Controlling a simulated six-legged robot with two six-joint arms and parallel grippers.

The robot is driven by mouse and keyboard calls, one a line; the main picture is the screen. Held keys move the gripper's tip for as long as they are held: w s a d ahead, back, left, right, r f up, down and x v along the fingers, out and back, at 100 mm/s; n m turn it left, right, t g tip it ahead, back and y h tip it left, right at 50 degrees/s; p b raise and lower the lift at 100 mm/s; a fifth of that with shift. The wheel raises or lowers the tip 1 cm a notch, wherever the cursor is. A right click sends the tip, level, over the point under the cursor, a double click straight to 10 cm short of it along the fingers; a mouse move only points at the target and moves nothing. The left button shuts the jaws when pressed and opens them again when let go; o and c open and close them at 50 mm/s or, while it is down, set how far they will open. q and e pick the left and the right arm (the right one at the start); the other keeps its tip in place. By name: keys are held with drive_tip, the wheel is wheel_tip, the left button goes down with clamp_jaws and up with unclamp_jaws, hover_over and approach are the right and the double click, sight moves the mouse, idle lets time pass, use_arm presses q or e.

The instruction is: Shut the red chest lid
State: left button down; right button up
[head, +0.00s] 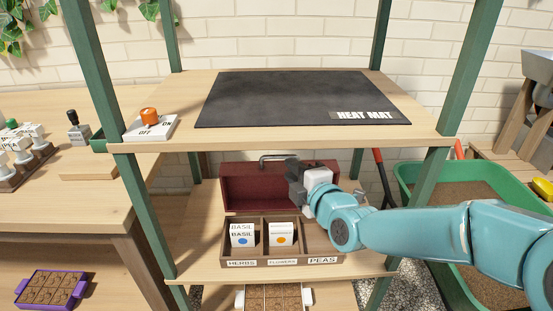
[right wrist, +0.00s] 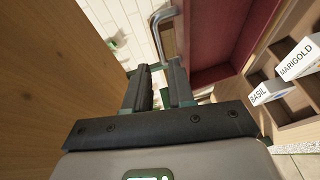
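The chest's red lid (head: 250,187) stands up open behind a brown compartment box (head: 250,262) on the middle shelf. A metal handle (head: 272,158) sits at its top edge. My right gripper (head: 293,178) is in front of the lid's right half and hides part of it. In the right wrist view, my two dark fingers (right wrist: 160,80) are apart with nothing between them. The handle (right wrist: 167,35) is beyond the fingertips there, and the red lid (right wrist: 215,40) is to the right. Contact with the lid cannot be told. My left gripper is not in view.
The upper shelf (head: 185,95) with the heat mat (head: 290,95) is above the lid. Basil (head: 242,234) and marigold (head: 281,235) packets stand in the box. Green posts (head: 428,180) flank the shelf. A green soil bin (head: 415,180) is at the right.

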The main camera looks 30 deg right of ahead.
sight(279, 158)
drive_tip(key=b+x, duration=0.1)
drive_tip(key=x, duration=0.8)
drive_tip(key=shift+f, duration=0.1)
clamp_jaws()
